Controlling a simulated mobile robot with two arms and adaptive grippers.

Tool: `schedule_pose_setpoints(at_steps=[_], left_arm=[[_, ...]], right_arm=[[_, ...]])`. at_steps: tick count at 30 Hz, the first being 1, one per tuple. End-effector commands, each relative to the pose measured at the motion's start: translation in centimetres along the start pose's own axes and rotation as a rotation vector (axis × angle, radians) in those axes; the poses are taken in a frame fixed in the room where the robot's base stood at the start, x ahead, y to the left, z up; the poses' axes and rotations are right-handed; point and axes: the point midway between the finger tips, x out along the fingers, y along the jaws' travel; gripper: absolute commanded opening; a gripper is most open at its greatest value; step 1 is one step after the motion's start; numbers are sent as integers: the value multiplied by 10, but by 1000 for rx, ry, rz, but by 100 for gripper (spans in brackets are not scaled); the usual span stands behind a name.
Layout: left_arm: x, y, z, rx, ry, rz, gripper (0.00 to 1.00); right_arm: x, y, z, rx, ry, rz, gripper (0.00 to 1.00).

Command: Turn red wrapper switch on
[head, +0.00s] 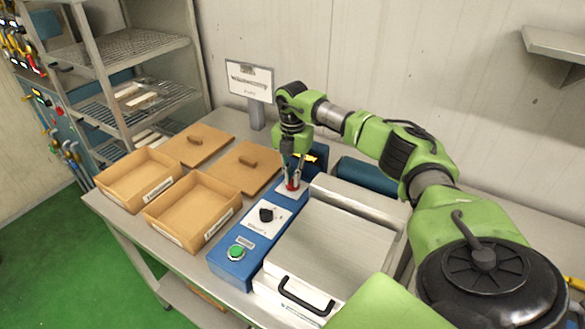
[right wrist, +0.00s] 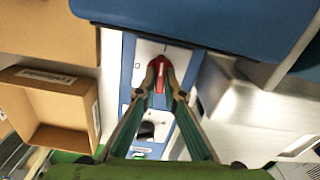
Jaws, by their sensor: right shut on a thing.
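The red wrapper switch (head: 292,185) sits on a white plate at the far end of a blue control box (head: 233,267). My right gripper (head: 291,184) reaches down from above, its fingertips on either side of the red switch. In the right wrist view the gripper (right wrist: 159,75) is shut on the red switch (right wrist: 159,80), which shows between the fingertips. Part of the switch is hidden by the fingers, so its exact setting is hard to tell. My left gripper is not in view.
The blue box also carries a black knob (head: 266,214) and a green button (head: 236,252). A metal machine with a black handle (head: 305,298) stands right of it. Open brown boxes (head: 190,238) and lids (head: 197,153) lie to the left. A sign (head: 249,82) stands behind.

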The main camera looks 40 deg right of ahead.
Motion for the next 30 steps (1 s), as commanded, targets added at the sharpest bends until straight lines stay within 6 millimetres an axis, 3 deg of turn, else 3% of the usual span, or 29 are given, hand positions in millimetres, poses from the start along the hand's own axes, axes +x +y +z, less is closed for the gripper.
schedule_pose_setpoints(at_steps=[10, 26, 27, 28, 30], left_arm=[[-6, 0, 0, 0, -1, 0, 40], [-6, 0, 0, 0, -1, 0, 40], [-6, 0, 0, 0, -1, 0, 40], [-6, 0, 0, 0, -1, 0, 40], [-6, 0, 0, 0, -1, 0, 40]], right_arm=[[-4, 2, 3, 138, -7, 9, 0], [-4, 2, 4, 162, -8, 10, 0], [-4, 2, 4, 162, -8, 10, 14], [-4, 2, 4, 162, -8, 10, 22], [-3, 1, 3, 162, -7, 8, 26]])
